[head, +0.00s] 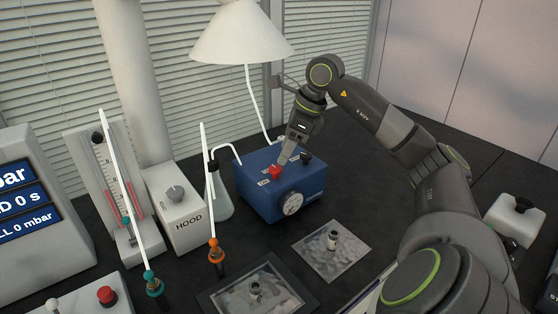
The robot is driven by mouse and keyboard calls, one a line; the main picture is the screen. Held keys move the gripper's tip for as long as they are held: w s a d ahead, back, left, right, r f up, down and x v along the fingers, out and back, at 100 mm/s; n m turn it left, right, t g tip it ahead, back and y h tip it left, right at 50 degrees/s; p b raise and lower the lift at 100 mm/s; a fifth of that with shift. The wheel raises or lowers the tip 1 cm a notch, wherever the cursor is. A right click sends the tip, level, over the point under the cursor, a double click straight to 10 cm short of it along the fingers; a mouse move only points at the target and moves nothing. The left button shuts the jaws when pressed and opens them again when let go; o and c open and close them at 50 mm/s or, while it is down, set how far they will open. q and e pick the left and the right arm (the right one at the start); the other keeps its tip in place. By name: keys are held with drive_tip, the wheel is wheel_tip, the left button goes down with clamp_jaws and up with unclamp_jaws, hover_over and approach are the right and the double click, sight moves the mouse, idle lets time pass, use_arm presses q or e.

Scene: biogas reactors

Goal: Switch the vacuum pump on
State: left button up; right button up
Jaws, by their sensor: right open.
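The vacuum pump is a blue box (262,201) on the black bench, with a round gauge (291,203) on its front. A red switch (275,171) sits on its top at the left, and a black knob (306,157) sits farther right. My right gripper (283,163) points down over the pump top, with its fingertips close to the red switch. It is open and holds nothing that I can see. I cannot tell whether it touches the switch. My left gripper is out of view.
A flask (218,195) with tubing stands left of the pump, beside the HOOD box (177,213). Bare bench lies behind the pump on the right.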

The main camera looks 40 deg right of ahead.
sight(276, 167)
drive_tip(key=shift+x, duration=2.55)
drive_tip(key=c, duration=1)
drive_tip(key=shift+o, duration=0.2)
